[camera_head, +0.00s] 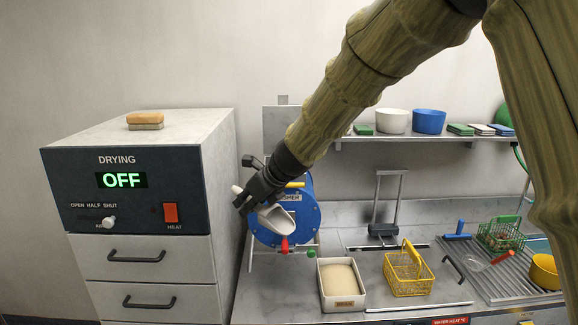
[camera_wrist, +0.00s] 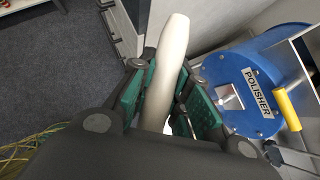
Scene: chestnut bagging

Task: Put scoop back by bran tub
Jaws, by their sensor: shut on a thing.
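My gripper (camera_head: 258,192) is shut on the white scoop (camera_head: 277,220), in front of the blue polisher drum. In the wrist view, the green-padded fingers (camera_wrist: 160,95) close around the scoop's pale handle (camera_wrist: 172,50); the scoop's bowl is mostly hidden there. In the head view the scoop is in the air, its bowl to the lower right of the fingers. The bran tub (camera_head: 326,293), a cream rectangular tub filled with tan bran, stands on the counter to the right of and below the scoop.
The blue polisher (camera_head: 312,218) is close behind my gripper; it also shows in the wrist view (camera_wrist: 240,65). A yellow basket (camera_head: 409,272) stands right of the tub. The drying cabinet (camera_head: 221,190) is at left. Bare counter (camera_head: 280,300) lies left of the tub.

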